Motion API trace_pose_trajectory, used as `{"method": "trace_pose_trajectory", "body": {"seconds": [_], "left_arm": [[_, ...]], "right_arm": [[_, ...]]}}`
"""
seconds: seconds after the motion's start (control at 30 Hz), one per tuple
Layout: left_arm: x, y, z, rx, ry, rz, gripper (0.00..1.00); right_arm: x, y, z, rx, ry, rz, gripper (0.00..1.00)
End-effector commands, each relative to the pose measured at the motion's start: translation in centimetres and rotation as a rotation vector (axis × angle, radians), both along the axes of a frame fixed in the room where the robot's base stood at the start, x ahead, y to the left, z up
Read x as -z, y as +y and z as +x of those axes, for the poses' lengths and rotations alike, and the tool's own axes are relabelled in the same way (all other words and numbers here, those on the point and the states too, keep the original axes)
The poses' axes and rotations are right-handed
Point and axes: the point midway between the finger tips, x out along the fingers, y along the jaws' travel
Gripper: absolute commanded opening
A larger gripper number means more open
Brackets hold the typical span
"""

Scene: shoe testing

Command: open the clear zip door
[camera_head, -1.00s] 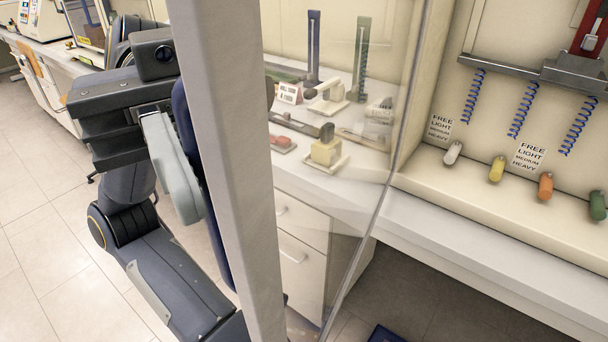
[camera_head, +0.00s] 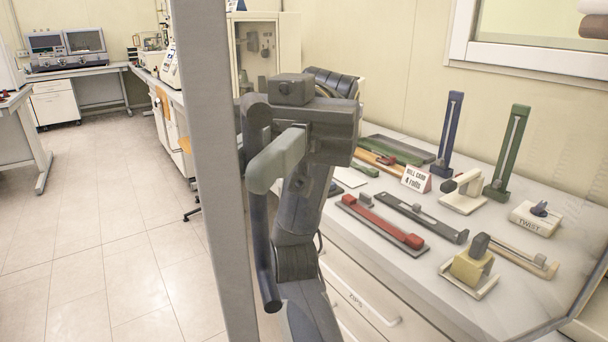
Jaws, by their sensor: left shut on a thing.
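The clear door shows as a see-through pane with a thick grey upright frame (camera_head: 208,190) at its left edge. A dark blue upright bar handle (camera_head: 265,250) shows just right of that frame. My left gripper (camera_head: 276,165) is shut on the handle near its upper part, its grey-green finger pad lying across the bar. I see the gripper and arm through the pane, beyond the frame. The handle's upper end is partly hidden by the gripper. My right gripper is not in view.
A white counter (camera_head: 475,315) at the right carries several testers, including a red-topped bar (camera_head: 383,223) and a yellow block (camera_head: 471,267). White drawers (camera_head: 375,305) stand below. Open tiled floor (camera_head: 110,240) lies at the left, with a far bench (camera_head: 75,75) behind.

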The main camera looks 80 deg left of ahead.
Motion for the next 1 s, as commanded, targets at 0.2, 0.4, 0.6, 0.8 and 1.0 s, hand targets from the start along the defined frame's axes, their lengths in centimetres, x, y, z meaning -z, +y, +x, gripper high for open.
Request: {"method": "trace_pose_trajectory", "body": {"seconds": [0.2, 0.4, 0.6, 0.8, 1.0], "left_arm": [[-0.3, 0.8, -0.5, 0.017, 0.002, -0.010, 0.00], [-0.3, 0.9, -0.6, 0.019, 0.003, -0.009, 0.00], [-0.3, 0.8, -0.6, 0.018, 0.002, -0.008, 0.14], [-0.2, 0.8, -0.6, 0.018, 0.002, -0.004, 0.17], [-0.2, 1.6, -0.2, 0.018, 0.001, -0.004, 0.17]], "right_arm": [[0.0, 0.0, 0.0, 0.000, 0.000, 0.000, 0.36], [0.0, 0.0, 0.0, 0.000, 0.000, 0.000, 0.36], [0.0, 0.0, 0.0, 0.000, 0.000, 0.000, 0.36], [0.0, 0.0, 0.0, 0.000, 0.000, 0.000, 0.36], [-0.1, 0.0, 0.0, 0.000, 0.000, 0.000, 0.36]]}}
